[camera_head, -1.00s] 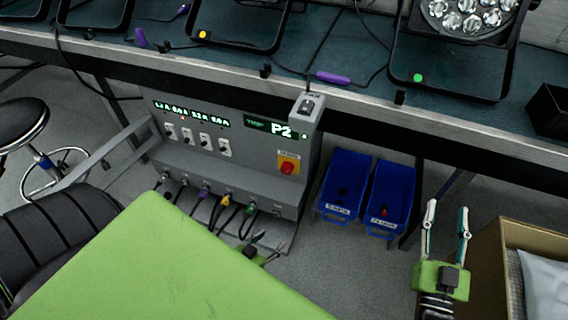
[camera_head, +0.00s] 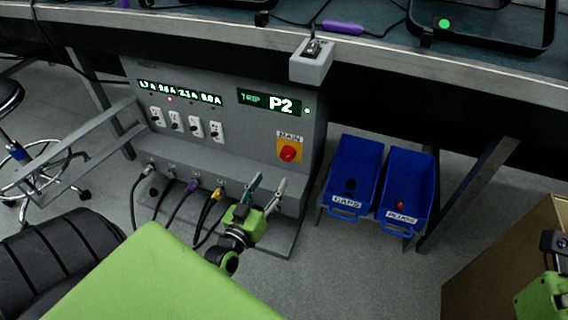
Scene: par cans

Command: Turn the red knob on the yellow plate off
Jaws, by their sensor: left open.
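The red knob (camera_head: 288,153) sits on the yellow plate (camera_head: 290,147), labelled MAIN above, at the right of the grey panel's front face. My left gripper (camera_head: 268,188) is open and empty, with its fingers pointing up, below and a little left of the knob and apart from it. My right gripper (camera_head: 545,292) shows only in part at the lower right edge; its fingers are not clear.
The grey panel (camera_head: 225,110) carries several white switches (camera_head: 195,127), a lit P2 display and cables plugged in along its lower ledge. Blue bins (camera_head: 352,178) stand to its right. A cardboard box (camera_head: 505,265) is at the lower right. The bench edge (camera_head: 420,55) runs above.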

